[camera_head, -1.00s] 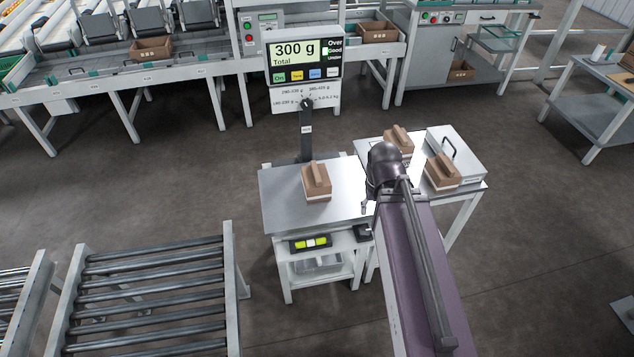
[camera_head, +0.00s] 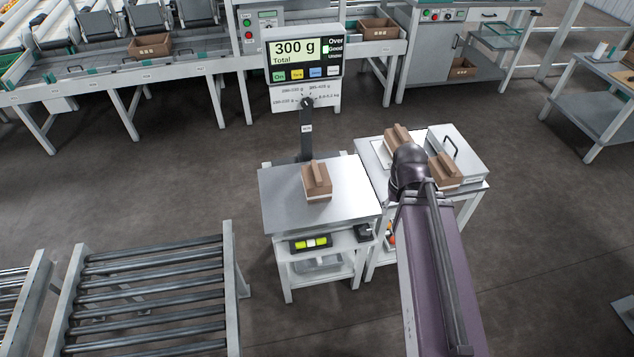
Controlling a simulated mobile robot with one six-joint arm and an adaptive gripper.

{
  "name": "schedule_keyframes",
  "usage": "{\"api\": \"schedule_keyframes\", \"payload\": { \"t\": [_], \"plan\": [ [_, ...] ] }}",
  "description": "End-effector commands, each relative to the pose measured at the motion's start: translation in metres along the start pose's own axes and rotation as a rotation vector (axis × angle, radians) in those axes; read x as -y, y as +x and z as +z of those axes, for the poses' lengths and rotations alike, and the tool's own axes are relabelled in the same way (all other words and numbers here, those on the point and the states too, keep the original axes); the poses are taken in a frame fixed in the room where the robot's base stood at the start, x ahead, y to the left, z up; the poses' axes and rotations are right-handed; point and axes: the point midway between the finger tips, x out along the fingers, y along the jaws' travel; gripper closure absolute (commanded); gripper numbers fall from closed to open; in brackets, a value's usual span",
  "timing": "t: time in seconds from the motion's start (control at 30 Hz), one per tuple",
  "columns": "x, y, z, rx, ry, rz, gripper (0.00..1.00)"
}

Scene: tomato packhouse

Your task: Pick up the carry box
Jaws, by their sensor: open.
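Three small brown boxes with raised carrying handles are in the head view. One carry box (camera_head: 317,187) stands upright on the bare metal plate of the scale table (camera_head: 285,205). A second carry box (camera_head: 395,147) and a third carry box (camera_head: 446,176) stand on the side table to the right, the third partly hidden by my arm. My arm reaches up from the bottom right, and its dark joint is in front of the side table. My gripper is hidden; I cannot see its fingers or anything in them.
The scale display (camera_head: 304,55) reads 300 g on a post behind the plate. A grey case (camera_head: 462,150) with a black handle lies on the side table (camera_head: 474,192). A roller conveyor (camera_head: 150,290) stands at lower left. Open floor lies between it and the rear benches.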

Motion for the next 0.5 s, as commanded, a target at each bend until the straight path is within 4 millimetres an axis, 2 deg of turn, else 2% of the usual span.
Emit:
{"api": "schedule_keyframes", "payload": {
  "t": [0.17,0.27,0.37,0.5],
  "plan": [
    [0.003,0.000,-0.007,0.000,-0.006,0.000,0.31],
    [0.010,0.000,-0.022,0.000,-0.019,0.000,0.31],
    [0.023,0.000,-0.046,0.000,-0.039,0.000,0.31],
    [0.051,0.000,-0.092,0.000,-0.078,0.000,0.31]
  ]
}}
